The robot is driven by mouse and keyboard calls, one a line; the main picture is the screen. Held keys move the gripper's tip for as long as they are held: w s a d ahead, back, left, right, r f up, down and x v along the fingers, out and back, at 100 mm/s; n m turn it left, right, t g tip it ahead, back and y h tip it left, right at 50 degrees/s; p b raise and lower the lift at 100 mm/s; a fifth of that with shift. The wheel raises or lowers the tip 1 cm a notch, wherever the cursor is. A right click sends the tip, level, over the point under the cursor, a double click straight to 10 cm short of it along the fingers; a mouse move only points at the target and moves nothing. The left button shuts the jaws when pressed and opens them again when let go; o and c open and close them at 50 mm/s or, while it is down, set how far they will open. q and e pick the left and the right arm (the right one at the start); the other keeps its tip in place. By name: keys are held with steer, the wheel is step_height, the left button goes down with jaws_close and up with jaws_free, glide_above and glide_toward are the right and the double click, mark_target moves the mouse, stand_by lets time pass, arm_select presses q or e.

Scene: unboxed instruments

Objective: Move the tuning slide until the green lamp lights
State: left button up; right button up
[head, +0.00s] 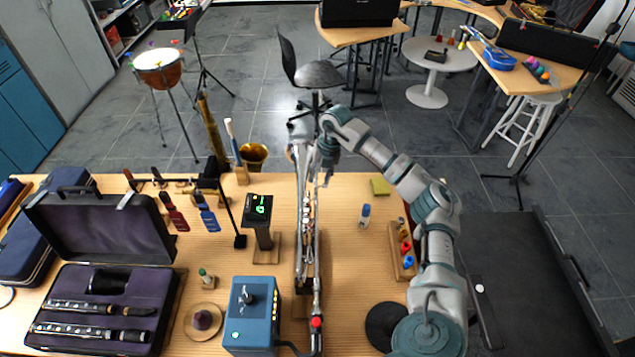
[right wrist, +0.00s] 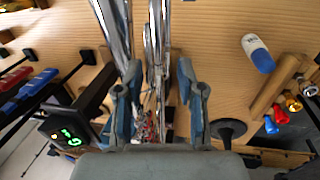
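A long silver brass instrument with parallel tubes (head: 305,235) stands lengthwise on the middle of the wooden table. My right gripper (head: 325,153) is at its far end. In the right wrist view the gripper's two blue-grey fingers (right wrist: 158,100) are spread apart, with silver tubes (right wrist: 155,40) running between and beside them; I cannot tell whether they touch. A black tuner (head: 259,208) on a wooden stand shows a green character, and it also shows in the right wrist view (right wrist: 68,137). No separate lit green lamp is clear. My left gripper is not in view.
A blue box with a black knob (head: 250,312) stands at the near side. An open clarinet case (head: 75,285) lies at the left.

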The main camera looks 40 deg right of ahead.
mark_target(316, 184)
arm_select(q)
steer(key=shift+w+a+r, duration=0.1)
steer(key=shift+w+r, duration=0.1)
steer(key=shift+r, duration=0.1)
arm_select(e)
steer(key=shift+w+a+f, duration=0.1)
steer(key=shift+a+f, duration=0.1)
steer(key=shift+f, duration=0.45)
steer(key=shift+w+a+f, duration=0.1)
steer(key=shift+a+f, duration=0.1)
steer(key=shift+f, duration=0.45)
jaws_close()
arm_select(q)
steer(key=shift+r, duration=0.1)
arm_select(e)
steer(key=shift+d, duration=0.1)
steer(key=shift+w+r+p, duration=0.15)
steer(key=shift+p, duration=0.35)
steer(key=shift+w+d, duration=0.15)
steer(key=shift+d, duration=0.1)
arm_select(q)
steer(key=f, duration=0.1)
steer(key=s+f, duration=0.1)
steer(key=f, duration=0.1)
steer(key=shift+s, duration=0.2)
arm_select(e)
jaws_free()
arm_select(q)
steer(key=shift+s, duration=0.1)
